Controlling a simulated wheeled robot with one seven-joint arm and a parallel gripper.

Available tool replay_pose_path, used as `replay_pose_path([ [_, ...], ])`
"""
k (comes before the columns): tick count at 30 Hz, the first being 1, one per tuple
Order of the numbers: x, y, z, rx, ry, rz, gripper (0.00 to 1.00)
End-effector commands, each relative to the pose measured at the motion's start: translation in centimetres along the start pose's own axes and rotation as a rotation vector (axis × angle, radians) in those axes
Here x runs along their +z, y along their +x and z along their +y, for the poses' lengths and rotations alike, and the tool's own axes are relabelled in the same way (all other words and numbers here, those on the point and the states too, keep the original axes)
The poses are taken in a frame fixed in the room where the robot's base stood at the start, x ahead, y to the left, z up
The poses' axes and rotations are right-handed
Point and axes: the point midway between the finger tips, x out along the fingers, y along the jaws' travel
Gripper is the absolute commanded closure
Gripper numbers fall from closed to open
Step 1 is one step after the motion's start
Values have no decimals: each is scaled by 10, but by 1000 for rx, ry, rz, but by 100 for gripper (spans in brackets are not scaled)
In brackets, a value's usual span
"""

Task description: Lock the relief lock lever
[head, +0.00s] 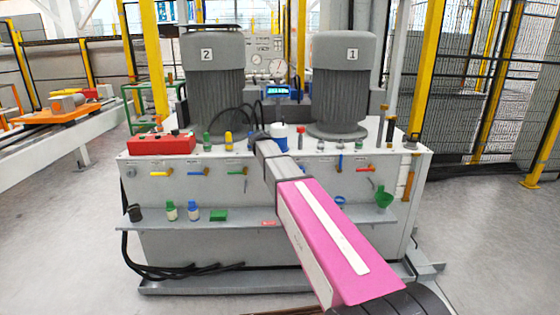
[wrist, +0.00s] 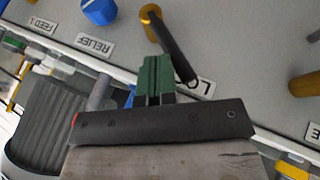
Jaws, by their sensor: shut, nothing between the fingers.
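In the wrist view a black lever (wrist: 175,46) on a brass-coloured pivot (wrist: 151,13) slants down to the right across a grey panel. A label starting with "L" (wrist: 205,87) lies near its free end, the rest hidden; I take this to be the relief lock lever. My gripper (wrist: 155,68) has its green fingers together, empty, close beside the lever's left side. I cannot tell whether they touch it. A RELIEF label (wrist: 96,43) and a blue knob (wrist: 98,11) are to the left. In the head view my arm hides the gripper and this lever.
The head view shows the grey cabinet (head: 180,215) with two motors (head: 212,85) (head: 340,85) on top. A red box (head: 162,144) and several valves and levers line its front edge. Yellow posts (head: 425,65) and mesh fencing surround the floor.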

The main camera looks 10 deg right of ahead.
Motion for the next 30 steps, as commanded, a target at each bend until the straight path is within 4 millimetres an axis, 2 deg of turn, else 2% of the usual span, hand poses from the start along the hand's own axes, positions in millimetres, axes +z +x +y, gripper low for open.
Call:
replay_pose_path([
  [9, 1, 5, -25, 262, -139, -8, 100],
  [19, 5, 13, -40, 478, -250, -13, 100],
  [30, 8, 18, -46, 479, -249, -14, 100],
])
